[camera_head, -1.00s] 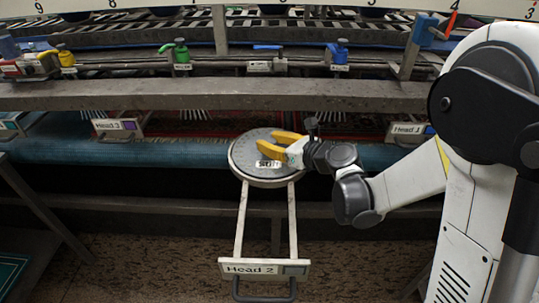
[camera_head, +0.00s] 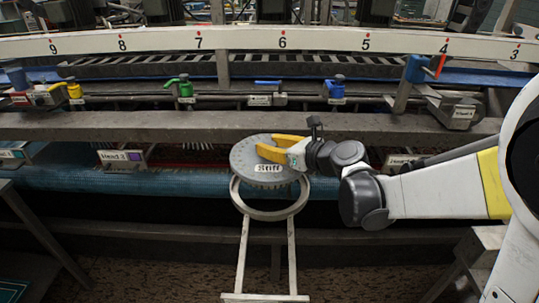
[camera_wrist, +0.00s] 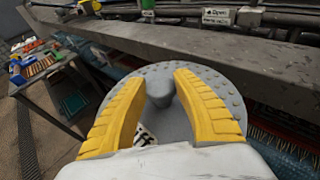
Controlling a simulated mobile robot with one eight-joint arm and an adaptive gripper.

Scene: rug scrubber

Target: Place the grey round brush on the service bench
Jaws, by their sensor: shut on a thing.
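The grey round brush (camera_head: 252,157), a flat disc with a white label and short bristles below, is raised just above an empty-looking ring holder (camera_head: 270,214) on a pull-out frame. My gripper (camera_head: 272,146) has its yellow fingers on either side of the brush's central knob and is shut on it. In the wrist view the brush (camera_wrist: 160,75) fills the middle, with the knob between the fingers (camera_wrist: 160,95). A dark bench (camera_wrist: 50,98) at the left of the wrist view holds several coloured items; I cannot tell if it is the service bench.
A long grey beam (camera_head: 120,124) runs behind the brush, with coloured valves above it. A blue roller (camera_head: 60,176) lies below the beam. A table edge (camera_head: 38,228) shows at the lower left, and a small grey stand (camera_head: 488,238) at the lower right.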

